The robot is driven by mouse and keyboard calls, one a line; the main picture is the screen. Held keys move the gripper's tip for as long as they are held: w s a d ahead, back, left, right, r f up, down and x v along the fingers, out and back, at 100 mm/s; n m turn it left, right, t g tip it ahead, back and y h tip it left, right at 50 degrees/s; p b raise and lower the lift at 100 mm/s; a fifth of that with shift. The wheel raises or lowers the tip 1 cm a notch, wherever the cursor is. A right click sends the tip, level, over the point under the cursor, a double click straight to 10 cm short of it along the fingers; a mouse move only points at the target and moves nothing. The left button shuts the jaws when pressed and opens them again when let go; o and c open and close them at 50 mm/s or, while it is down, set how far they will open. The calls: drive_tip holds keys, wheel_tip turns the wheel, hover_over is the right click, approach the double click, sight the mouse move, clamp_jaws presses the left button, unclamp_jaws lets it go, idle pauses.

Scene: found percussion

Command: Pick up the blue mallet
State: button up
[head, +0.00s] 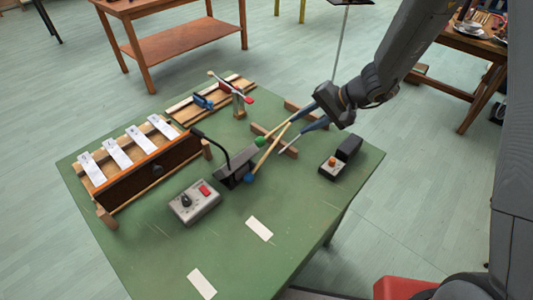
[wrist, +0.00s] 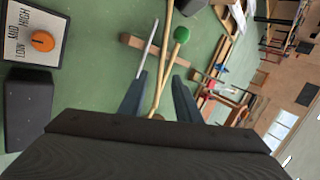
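The blue mallet's head (head: 249,178) rests low on the green table in the head view, its pale wooden handle running up and right over a wooden rest. In the wrist view its handle (wrist: 166,35) shows, but its blue head does not. A green-headed mallet (head: 260,142) lies beside it, also in the wrist view (wrist: 182,34); the two handles come together near my gripper. My gripper (head: 299,124) is open, its fingers either side of the handle ends in the wrist view (wrist: 160,90). I cannot tell whether either finger touches them.
A thin metal rod (wrist: 149,42) lies close beside the handles. A wooden rest (head: 286,149) is under them. A black-based microphone (head: 232,177), grey switch box (head: 194,203), orange-knob box (head: 332,170) and wooden bar instrument (head: 150,170) stand around. The table's front has two white cards.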

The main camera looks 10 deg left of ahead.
sight(285, 131)
drive_tip(key=shift+p+x, duration=1.25)
drive_tip(key=shift+x, duration=2.2)
drive_tip(key=shift+w, duration=0.1)
clamp_jaws()
